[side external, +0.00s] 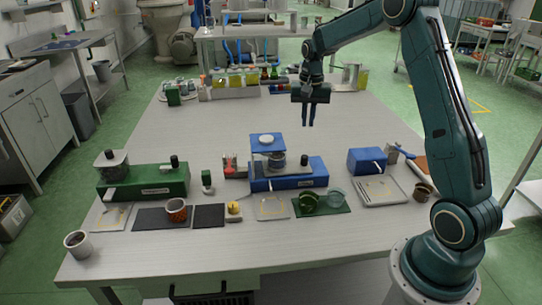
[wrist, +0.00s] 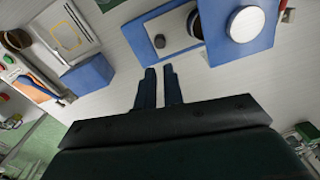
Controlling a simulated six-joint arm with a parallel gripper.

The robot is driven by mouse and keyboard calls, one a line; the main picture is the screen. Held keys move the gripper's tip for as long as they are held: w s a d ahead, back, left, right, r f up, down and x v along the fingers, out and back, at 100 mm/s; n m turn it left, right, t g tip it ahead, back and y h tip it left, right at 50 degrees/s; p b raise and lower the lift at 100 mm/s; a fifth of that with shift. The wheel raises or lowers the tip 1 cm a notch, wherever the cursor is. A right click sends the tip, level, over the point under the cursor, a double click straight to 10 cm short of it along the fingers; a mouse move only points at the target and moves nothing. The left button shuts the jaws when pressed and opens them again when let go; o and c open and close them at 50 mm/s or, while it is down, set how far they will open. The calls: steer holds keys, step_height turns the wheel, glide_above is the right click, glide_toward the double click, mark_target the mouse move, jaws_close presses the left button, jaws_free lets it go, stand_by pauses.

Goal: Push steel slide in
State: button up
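A blue machine (side external: 288,180) stands mid-table with a round clear jar under a blue plate and white cap. A pale metal plate with a dark knob (side external: 304,160) on its top looks like the steel slide; I cannot be sure. In the wrist view this pale plate (wrist: 171,32) lies on the blue body, above and slightly right of my fingertips. My gripper (side external: 308,124) hangs above the table behind the machine, fingers pointing down, touching nothing. In the wrist view its two fingers (wrist: 160,69) are a little apart with nothing between them.
A green machine (side external: 143,182) with a jar stands left. A blue box (side external: 367,161) and a pale tray (side external: 381,191) are right. Cups, dark mats and a green mat (side external: 322,207) lie along the front. Bottles line the back. The table behind the machines is clear.

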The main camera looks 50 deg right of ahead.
steer(key=shift+w+d+f+m, duration=0.1)
steer(key=shift+d+f+m, duration=0.1)
steer(key=shift+d+m, duration=0.25)
jaws_close()
steer(key=s+d+f+m+t+y, duration=0.1)
steer(key=s+d+f+m+y, duration=0.2)
steer(key=d+m, duration=0.6)
steer(key=shift+s+d+m+y, duration=0.35)
steer(key=shift+d+y, duration=0.05)
steer(key=shift+y, duration=0.1)
steer(key=shift+f, duration=0.2)
glide_toward(308, 163)
steer(key=f, duration=0.1)
steer(key=d+f, duration=0.1)
steer(key=f, duration=0.1)
steer(key=d+f, duration=0.1)
steer(key=shift+s+f, duration=0.3)
steer(key=shift+s, duration=0.1)
steer(key=shift+w+a, duration=0.3)
steer(key=shift+a, duration=0.65)
steer(key=shift+w+a, duration=0.2)
steer(key=shift+a, duration=0.25)
steer(key=shift+w+a, duration=0.15)
steer(key=shift+a, duration=0.35)
